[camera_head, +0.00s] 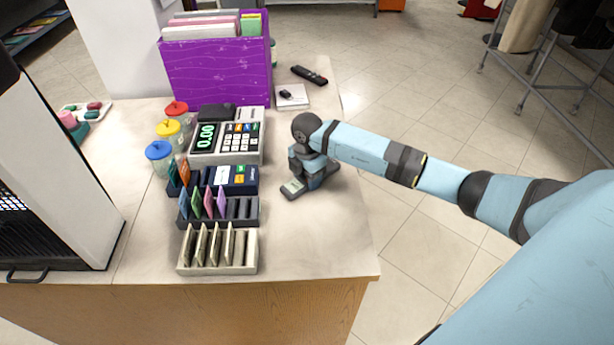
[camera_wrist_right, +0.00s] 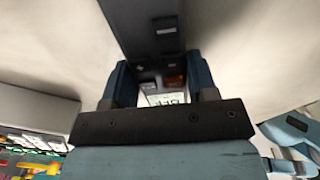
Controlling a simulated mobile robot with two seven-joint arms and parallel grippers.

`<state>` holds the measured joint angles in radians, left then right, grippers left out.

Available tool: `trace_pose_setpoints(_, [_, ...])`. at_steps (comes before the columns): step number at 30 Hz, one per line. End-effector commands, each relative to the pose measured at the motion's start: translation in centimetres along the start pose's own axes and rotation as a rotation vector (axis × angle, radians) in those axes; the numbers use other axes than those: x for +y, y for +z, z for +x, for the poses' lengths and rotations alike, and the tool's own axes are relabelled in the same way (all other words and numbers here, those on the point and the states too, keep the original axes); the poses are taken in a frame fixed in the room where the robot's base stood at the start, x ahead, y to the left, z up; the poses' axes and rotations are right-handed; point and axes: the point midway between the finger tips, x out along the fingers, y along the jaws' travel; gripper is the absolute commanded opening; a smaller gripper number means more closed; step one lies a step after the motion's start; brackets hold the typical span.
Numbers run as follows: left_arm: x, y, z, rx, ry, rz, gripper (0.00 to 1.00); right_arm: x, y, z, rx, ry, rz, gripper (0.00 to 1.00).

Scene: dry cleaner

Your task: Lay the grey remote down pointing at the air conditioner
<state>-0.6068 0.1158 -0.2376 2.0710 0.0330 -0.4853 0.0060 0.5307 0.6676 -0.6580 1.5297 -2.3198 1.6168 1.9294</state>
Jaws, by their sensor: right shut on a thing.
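The grey remote (camera_head: 293,188) is at the right part of the counter, under my right gripper (camera_head: 312,176). Its near end sticks out to the lower left of the gripper. In the right wrist view the remote (camera_wrist_right: 162,30) runs between the two fingers of my right gripper (camera_wrist_right: 160,85), which is shut on it. Part of its display and some buttons show there. The remote is at or just above the counter; I cannot tell if it touches. No air conditioner can be made out. My left gripper is not in view.
A black remote (camera_head: 309,75) lies near the counter's far right corner, beside a white pad (camera_head: 292,97). A cash register (camera_head: 228,141), a purple file box (camera_head: 217,70), lidded jars and card racks (camera_head: 217,250) stand left of my gripper. The front right counter (camera_head: 320,240) is clear.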

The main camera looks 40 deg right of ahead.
Motion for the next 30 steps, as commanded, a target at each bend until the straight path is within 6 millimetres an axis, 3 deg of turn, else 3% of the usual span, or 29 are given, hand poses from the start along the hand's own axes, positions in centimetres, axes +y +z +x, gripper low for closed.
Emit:
trace_pose_setpoints(8, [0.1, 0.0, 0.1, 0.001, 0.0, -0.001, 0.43, 0.0, 0.0, 0.2, 0.0, 0.001, 0.0, 0.26])
trace_pose_setpoints(9, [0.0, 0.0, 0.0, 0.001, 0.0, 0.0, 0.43, 0.0, 0.0, 0.3, 0.0, 0.001, 0.0, 0.55])
trace_pose_setpoints(12, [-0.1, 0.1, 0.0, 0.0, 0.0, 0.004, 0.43, 0.0, 0.0, 0.2, 0.0, 0.001, 0.0, 0.78])
trace_pose_setpoints(23, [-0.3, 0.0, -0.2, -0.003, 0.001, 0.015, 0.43, 0.1, 0.0, -0.4, 0.0, 0.002, 0.0, 0.78])
trace_pose_setpoints(30, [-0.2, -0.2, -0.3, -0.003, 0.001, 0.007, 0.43, 0.1, 0.1, -4.7, -0.001, 0.004, 0.0, 0.78])
